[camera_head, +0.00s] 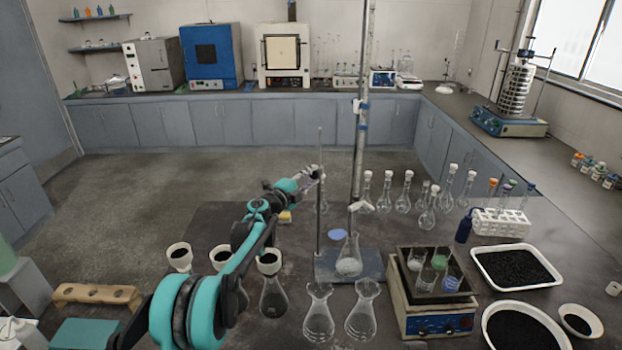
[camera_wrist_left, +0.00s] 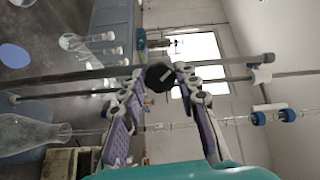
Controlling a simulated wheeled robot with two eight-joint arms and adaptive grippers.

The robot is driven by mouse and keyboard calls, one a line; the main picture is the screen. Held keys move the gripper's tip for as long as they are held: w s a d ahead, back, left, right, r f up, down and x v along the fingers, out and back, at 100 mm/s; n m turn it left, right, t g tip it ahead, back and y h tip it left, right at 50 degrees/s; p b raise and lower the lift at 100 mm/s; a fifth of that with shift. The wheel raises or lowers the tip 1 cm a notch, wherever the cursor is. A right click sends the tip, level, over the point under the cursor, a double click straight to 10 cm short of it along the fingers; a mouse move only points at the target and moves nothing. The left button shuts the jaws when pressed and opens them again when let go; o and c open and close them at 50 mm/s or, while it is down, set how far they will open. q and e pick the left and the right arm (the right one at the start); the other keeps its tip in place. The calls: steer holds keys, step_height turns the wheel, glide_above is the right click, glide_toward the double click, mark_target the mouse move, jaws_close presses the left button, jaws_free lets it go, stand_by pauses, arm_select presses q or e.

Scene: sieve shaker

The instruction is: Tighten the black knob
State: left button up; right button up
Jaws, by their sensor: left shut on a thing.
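The black knob (camera_wrist_left: 159,77) shows in the left wrist view as a dark, many-sided piece with a light mark on its face. My left gripper (camera_wrist_left: 158,75), with purple pads, is shut on it, one fingertip on each side. In the head view my left gripper (camera_head: 312,175) reaches the thin upright rod (camera_head: 319,225) of the blue-based stand (camera_head: 370,268). The knob is too small and covered to make out there. My right gripper is in neither view.
A flask (camera_head: 348,258) stands on the stand's base. Two empty flasks (camera_head: 318,318) stand in front, and a dark-filled flask (camera_head: 273,298) stands left of them. A heating bath (camera_head: 435,320) with beakers is to the right. Volumetric flasks (camera_head: 404,200) stand behind.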

arm_select(q)
steer(key=shift+m, duration=0.5)
steer(key=o, duration=1.2)
steer(key=shift+c, duration=0.2)
steer(key=v, duration=1.2)
